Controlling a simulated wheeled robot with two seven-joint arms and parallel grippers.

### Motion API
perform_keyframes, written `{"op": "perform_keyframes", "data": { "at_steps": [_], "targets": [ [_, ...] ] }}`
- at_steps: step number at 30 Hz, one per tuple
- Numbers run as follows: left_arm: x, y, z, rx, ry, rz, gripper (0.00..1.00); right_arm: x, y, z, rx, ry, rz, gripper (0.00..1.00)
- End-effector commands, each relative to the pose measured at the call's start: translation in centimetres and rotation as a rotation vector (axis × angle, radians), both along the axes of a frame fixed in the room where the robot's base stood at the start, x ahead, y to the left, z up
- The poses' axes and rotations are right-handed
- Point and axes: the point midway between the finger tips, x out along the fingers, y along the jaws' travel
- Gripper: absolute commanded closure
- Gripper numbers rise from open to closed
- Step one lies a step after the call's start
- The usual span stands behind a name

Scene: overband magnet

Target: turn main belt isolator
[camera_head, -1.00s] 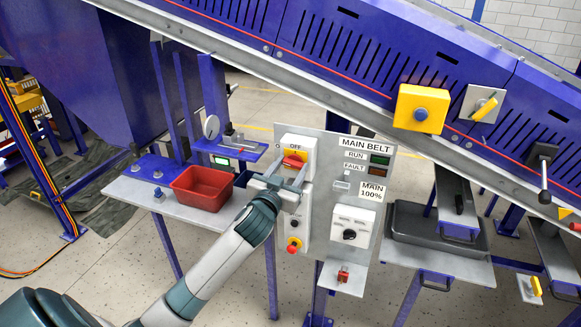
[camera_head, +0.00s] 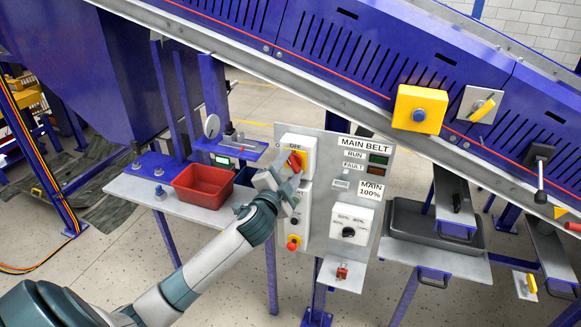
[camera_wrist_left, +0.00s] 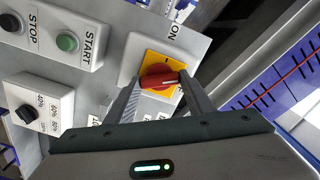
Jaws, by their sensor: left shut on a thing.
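The main belt isolator is a red rotary handle (camera_wrist_left: 158,77) on a yellow plate (camera_wrist_left: 163,60) in the left wrist view. In the head view the red handle (camera_head: 295,161) sits at the top left of the grey control panel (camera_head: 323,205), under the word OFF. My left gripper (camera_wrist_left: 160,82) has one finger on each side of the red handle and is shut on it. In the head view my left gripper (camera_head: 284,177) is rolled over and partly covers the isolator box. The handle stands tilted there. My right gripper is not in view.
A red emergency button (camera_head: 293,242) is below the isolator. A dial box (camera_head: 350,225) is to its right. A red bin (camera_head: 204,186) stands on the shelf to the left. The blue conveyor frame (camera_head: 330,50) slopes above the panel.

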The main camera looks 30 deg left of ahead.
Motion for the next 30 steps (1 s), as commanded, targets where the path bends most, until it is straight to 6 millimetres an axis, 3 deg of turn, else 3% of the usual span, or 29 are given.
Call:
{"op": "perform_keyframes", "data": {
  "at_steps": [15, 30],
  "targets": [
    [0.01, -0.06, -0.05, 0.409, 0.098, -0.001, 0.74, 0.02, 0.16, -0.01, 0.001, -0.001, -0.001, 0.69],
    [0.01, -0.1, -0.11, 0.505, 0.122, -0.001, 0.74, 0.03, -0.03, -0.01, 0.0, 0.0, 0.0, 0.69]
  ]
}}
